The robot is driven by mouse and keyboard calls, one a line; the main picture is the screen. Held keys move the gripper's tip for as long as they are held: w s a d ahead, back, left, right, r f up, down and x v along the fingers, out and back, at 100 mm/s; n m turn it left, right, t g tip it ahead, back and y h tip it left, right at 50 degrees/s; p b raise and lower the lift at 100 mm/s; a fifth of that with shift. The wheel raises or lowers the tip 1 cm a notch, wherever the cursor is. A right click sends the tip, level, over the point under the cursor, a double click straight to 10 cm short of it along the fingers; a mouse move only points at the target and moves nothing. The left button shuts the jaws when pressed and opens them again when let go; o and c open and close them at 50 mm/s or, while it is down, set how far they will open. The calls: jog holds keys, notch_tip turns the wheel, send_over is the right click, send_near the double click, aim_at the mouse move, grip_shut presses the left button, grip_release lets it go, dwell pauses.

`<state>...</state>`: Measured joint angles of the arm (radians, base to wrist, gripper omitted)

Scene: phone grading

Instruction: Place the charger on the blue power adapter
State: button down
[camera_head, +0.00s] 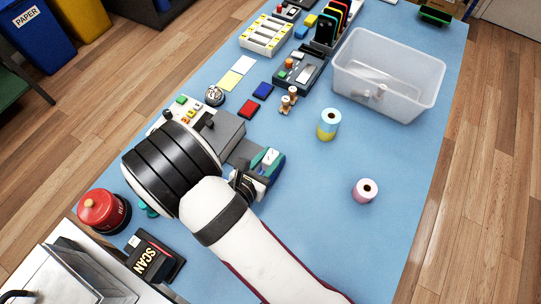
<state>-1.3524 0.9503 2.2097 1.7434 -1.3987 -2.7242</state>
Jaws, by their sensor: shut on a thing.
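My gripper (243,184) points down beside a teal and dark device at the table's middle left, largely hidden by my white arm and wrist. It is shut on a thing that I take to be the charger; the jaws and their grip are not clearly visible. A small white block (270,156) shows just beyond it, on or above the teal and dark device (272,171). I cannot tell whether this block is the charger or part of the device. Which thing is the blue power adapter is unclear; a small blue block (300,32) lies near the back.
A clear plastic bin (389,75) stands at the back right. Red (248,109) and blue pads (263,90) lie behind my gripper. A red button (101,210) stands left.

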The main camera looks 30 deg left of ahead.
jog(key=c, duration=0.6)
grip_release()
jog(key=shift+f, duration=0.1)
